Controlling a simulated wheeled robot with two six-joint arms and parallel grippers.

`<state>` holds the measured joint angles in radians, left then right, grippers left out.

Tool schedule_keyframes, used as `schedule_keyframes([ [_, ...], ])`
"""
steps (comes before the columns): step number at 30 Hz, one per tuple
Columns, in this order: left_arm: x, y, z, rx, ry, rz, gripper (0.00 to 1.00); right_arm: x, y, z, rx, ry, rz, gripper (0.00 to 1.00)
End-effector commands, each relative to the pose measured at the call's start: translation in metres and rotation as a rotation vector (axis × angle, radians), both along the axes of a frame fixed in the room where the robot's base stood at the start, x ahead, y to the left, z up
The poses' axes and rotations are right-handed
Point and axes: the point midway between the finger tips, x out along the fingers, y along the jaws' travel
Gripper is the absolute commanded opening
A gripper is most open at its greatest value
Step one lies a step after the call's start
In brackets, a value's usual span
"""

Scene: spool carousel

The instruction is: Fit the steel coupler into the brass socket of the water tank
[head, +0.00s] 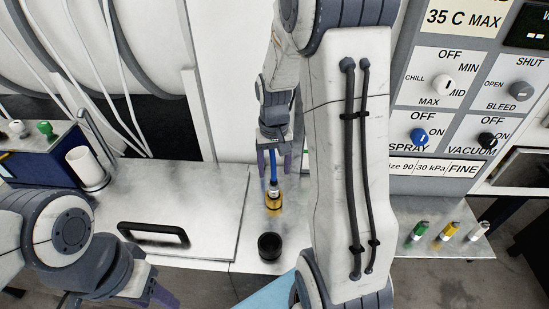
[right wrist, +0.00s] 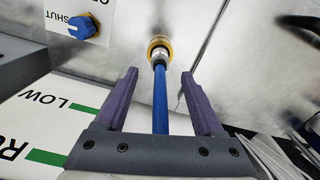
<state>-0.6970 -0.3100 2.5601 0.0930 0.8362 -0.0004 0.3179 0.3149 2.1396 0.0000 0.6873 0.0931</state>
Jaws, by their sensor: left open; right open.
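The steel coupler (head: 273,186) is on the end of a blue hose (head: 273,166) and stands roughly upright at the brass socket (head: 274,201). In the right wrist view the coupler (right wrist: 159,57) meets the brass ring of the socket (right wrist: 158,42) and lies in line with it; its far end is hidden inside the ring, and I cannot tell how deep it sits. My right gripper (head: 273,172) is open, its purple fingers on either side of the blue hose (right wrist: 160,105) without touching it. My left gripper (head: 158,294) is open and empty at the lower left.
A black round cup (head: 270,246) stands in front of the socket. A metal lid with a black handle (head: 153,234) lies to the left. Green, yellow and white small parts (head: 449,231) sit at the right. A knob panel (head: 448,95) rises behind them.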

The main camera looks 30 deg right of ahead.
Motion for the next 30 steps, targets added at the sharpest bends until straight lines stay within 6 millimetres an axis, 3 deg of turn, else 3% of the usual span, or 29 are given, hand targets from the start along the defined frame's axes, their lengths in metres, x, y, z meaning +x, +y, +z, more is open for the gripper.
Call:
schedule_keyframes([
  [6,0.000,0.000,0.000,0.000,0.000,0.000,0.50,0.001,0.000,0.030,-0.001,-0.003,0.000,0.69],
  [14,0.000,0.000,0.000,0.000,0.000,0.000,0.50,0.000,0.009,0.037,0.001,-0.003,0.024,0.69],
  [17,0.000,0.000,0.000,0.000,0.000,0.000,0.50,-0.004,0.042,0.044,0.004,-0.011,0.115,0.69],
  [20,0.000,0.000,0.000,0.000,0.000,0.000,0.50,-0.021,0.098,0.055,0.013,-0.022,0.277,0.69],
  [24,0.000,0.000,0.000,0.000,0.000,0.000,0.50,-0.070,0.177,0.067,0.034,-0.037,0.557,0.69],
  [27,0.000,0.000,0.000,0.000,0.000,0.000,0.50,-0.112,0.213,0.071,0.049,-0.043,0.739,0.69],
  [30,0.000,0.000,0.000,0.000,0.000,0.000,0.50,-0.149,0.234,0.072,0.065,-0.047,0.886,0.69],
])
